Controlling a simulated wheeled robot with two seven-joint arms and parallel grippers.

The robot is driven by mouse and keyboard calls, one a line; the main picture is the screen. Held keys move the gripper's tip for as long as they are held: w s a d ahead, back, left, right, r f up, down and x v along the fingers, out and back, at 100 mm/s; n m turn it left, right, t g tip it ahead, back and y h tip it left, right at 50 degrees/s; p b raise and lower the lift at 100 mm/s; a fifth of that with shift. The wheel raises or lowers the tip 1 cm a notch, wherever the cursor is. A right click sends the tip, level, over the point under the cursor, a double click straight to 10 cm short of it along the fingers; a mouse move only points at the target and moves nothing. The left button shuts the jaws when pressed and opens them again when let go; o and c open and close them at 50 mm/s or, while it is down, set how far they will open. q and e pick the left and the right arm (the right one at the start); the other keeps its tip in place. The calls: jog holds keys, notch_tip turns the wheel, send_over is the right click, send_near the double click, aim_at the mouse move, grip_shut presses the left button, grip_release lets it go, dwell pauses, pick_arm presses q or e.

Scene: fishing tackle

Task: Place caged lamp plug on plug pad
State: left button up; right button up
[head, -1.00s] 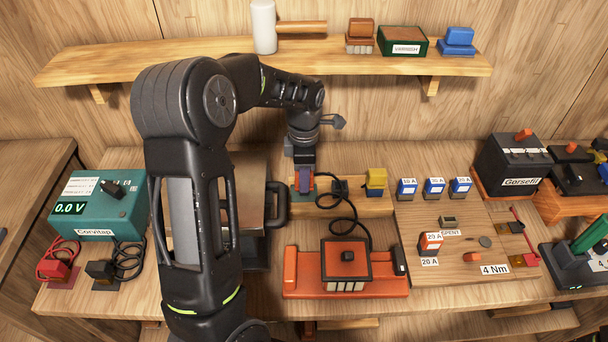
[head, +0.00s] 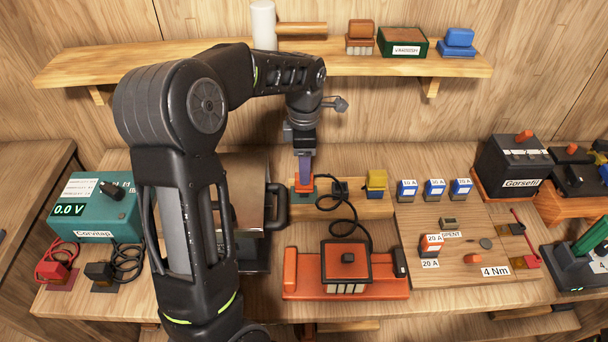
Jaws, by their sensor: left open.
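The caged lamp (head: 346,262) is an orange-red unit with a black-edged square top, lying on the bench. Its black cable (head: 364,231) runs up and loops by the wooden rail (head: 355,207), ending near a small black block (head: 340,188). An orange plug-like piece (head: 303,185) stands on a green pad (head: 293,194) at the rail's left end. I cannot tell for sure which of these the cable joins. My left gripper (head: 305,174) is open, pointing down just above the orange piece; its fingers partly hide it. My right gripper is not in view.
A yellow-and-blue block (head: 375,183) stands farther right on the rail. A board (head: 455,250) with fuses lies to the right. A dark case with a handle (head: 277,205) is close left of the gripper. A shelf (head: 220,65) spans behind.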

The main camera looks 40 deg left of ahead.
pick_arm(q)
notch_tip(320, 180, up, 7)
jog(key=shift+r, duration=0.15)
